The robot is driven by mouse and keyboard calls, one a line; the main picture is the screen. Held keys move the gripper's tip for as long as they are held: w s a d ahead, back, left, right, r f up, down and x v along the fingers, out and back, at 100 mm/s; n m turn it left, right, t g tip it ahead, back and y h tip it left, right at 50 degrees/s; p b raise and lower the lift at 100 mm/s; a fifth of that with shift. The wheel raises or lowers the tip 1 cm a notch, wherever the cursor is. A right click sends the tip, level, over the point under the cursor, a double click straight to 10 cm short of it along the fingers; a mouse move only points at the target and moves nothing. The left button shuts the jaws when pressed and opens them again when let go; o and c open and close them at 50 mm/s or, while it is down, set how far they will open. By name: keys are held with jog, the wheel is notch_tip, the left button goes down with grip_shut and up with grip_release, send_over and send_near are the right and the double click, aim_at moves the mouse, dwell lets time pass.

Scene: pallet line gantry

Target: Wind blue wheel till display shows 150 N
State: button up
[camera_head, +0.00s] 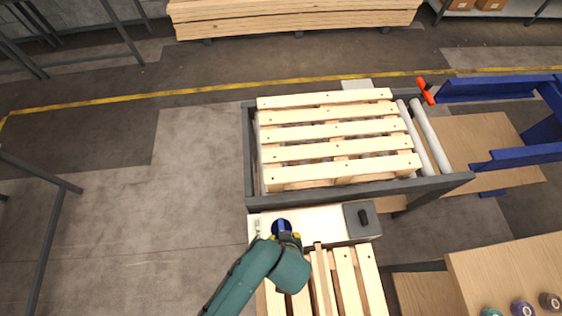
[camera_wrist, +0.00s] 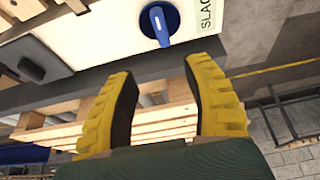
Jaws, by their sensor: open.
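The blue wheel (camera_wrist: 158,22) is a round blue dial with a raised bar handle on a white panel (camera_wrist: 100,35). It also shows in the head view (camera_head: 281,225), partly covered by my gripper (camera_head: 287,240). In the wrist view my gripper (camera_wrist: 160,75) has its two yellow fingers spread apart with nothing between them. The wheel lies just beyond the fingertips, apart from them. Beside the wheel is a label or display (camera_wrist: 208,16) with the letters "SLAC", cut off by the picture edge. No number is readable on it.
A grey box with a black knob (camera_head: 362,218) sits at the panel's right end. A wooden pallet (camera_head: 340,130) lies on the grey-framed roller conveyor (camera_head: 249,150) behind. More wooden slats (camera_head: 345,280) lie in front. A wooden table (camera_head: 490,275) with small round items stands lower right.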

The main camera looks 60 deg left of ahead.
aim_at(281, 229)
jog(key=b+x, duration=0.4)
jog(key=x, duration=1.2)
jog(key=shift+f, duration=0.35)
jog(key=shift+s, duration=0.1)
grip_shut()
